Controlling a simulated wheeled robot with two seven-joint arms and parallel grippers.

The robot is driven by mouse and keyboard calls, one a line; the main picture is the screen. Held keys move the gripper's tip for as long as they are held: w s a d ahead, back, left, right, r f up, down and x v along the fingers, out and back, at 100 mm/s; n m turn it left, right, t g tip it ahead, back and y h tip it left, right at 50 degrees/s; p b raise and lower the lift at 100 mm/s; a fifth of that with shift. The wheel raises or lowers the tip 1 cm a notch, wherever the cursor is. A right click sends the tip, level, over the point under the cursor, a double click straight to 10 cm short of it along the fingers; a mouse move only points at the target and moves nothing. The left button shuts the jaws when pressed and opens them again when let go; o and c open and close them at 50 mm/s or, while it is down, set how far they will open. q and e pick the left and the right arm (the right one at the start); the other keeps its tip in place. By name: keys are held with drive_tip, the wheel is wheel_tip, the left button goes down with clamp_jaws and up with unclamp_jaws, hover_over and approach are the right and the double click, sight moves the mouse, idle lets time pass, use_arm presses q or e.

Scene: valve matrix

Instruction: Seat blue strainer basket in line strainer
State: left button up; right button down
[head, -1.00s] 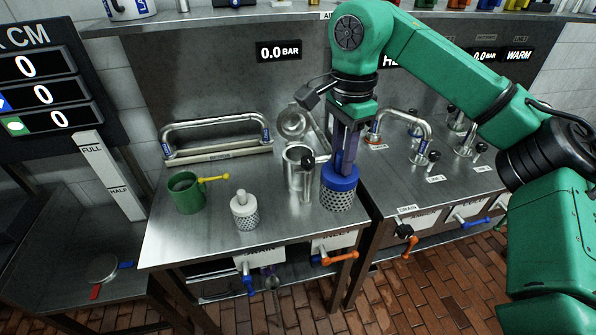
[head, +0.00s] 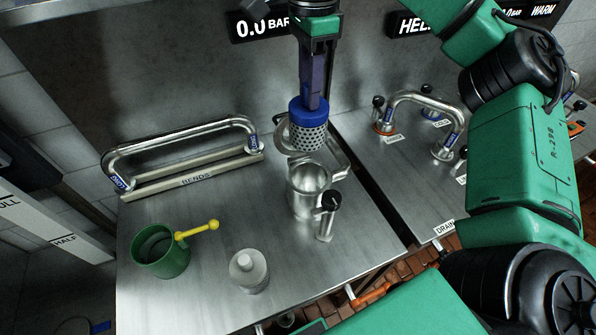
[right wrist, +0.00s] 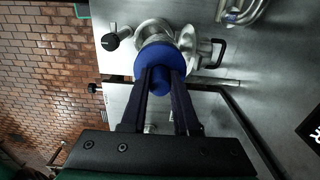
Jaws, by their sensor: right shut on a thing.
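The blue strainer basket (head: 308,124) has a blue top and a perforated metal body. My right gripper (head: 311,98) is shut on its top and holds it upright above the bench. In the head view it appears just behind and above the open mouth of the line strainer (head: 308,178), a steel cup with a side branch and a black knob. In the right wrist view the basket's blue top (right wrist: 160,66) is between the fingers (right wrist: 161,80) and overlaps the strainer body (right wrist: 152,34); the gap between them cannot be judged. My left gripper is not in view.
A round steel lid with a handle (head: 284,133) stands open behind the strainer. A white-topped basket (head: 249,270) and a green mug (head: 160,252) with a yellow-handled tool stand at the front left. Free bench lies left of the strainer.

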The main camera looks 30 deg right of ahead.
sight(312, 143)
drive_tip(key=s+f+b, duration=0.1)
drive_tip(key=f, duration=0.1)
drive_tip(key=s+f+b, duration=0.1)
drive_tip(key=f, duration=0.2)
drive_tip(key=s+f+b, duration=0.1)
drive_tip(key=f, duration=0.1)
drive_tip(key=shift+f, duration=0.25)
drive_tip(key=f, duration=0.2)
drive_tip(key=w+f+b, duration=0.1)
drive_tip(key=shift+w+f+b, duration=0.1)
drive_tip(key=shift+f+b, duration=0.2)
drive_tip(key=shift+f, duration=0.1)
wheel_tip(312, 143, down, 2)
drive_tip(key=shift+w+f, duration=0.1)
drive_tip(key=shift+f, duration=0.15)
drive_tip(key=f, duration=0.5)
drive_tip(key=shift+s, duration=0.2)
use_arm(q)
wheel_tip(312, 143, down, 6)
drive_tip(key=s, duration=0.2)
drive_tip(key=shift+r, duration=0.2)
use_arm(e)
drive_tip(key=c, duration=0.7)
unclamp_jaws()
drive_tip(key=shift+r, duration=0.1)
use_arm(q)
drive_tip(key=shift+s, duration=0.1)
use_arm(e)
drive_tip(key=shift+o, duration=0.2)
